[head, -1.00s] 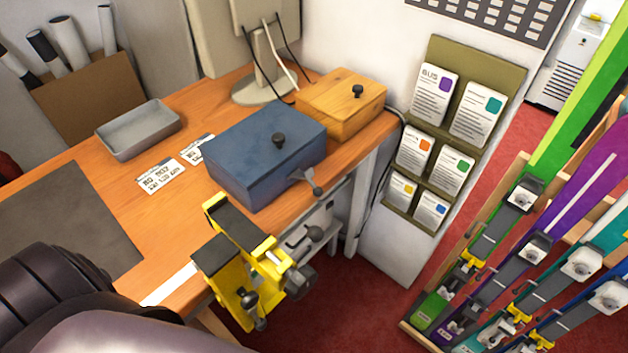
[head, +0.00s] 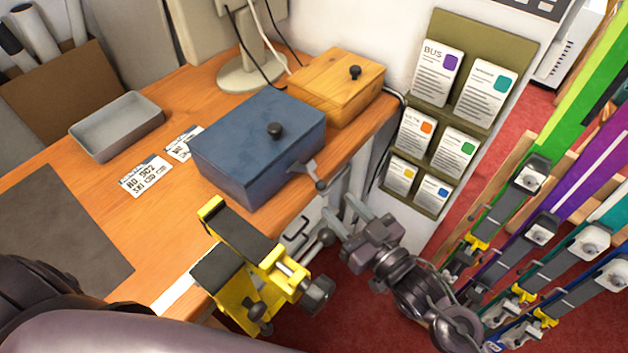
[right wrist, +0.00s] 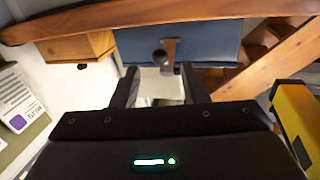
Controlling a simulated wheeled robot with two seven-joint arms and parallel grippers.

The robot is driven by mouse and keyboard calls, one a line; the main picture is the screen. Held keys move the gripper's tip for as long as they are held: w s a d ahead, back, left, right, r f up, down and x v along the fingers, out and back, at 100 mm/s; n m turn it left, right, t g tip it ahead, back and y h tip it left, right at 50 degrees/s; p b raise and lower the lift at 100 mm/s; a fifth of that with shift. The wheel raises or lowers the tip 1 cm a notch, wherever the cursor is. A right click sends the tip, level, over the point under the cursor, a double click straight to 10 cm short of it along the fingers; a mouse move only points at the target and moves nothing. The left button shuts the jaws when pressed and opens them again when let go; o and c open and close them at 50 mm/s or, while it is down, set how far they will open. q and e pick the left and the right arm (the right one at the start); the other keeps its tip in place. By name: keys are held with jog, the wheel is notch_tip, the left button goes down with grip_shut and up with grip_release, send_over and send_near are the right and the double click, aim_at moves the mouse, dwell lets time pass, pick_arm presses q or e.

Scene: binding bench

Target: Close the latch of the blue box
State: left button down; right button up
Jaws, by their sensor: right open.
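The blue box (head: 235,172) stands at the table's front edge with its lid down and a dark knob (head: 275,130) on top. Its latch (head: 308,175) is a grey lever on the front face, ending in a round dark knob that sticks out past the table edge. My right gripper (head: 338,204) is open and empty, just below and in front of the latch, apart from it. In the right wrist view the blue box (right wrist: 215,42) and the latch (right wrist: 171,48) show ahead, beyond the two open fingers (right wrist: 159,72). My left gripper is out of view.
A yellow vise (head: 250,275) is clamped to the table edge left of my right gripper. A wooden box (head: 340,90) stands behind the blue box. A grey tray (head: 118,128) and labels (head: 146,177) lie left. A card board (head: 418,210) and skis (head: 500,230) stand right.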

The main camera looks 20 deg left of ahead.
aim_at(321, 182)
jog(key=p+x, duration=0.1)
jog(key=x, duration=0.6)
jog(key=shift+w+a+p, duration=0.2)
jog(key=shift+p, duration=0.2)
grip_shut()
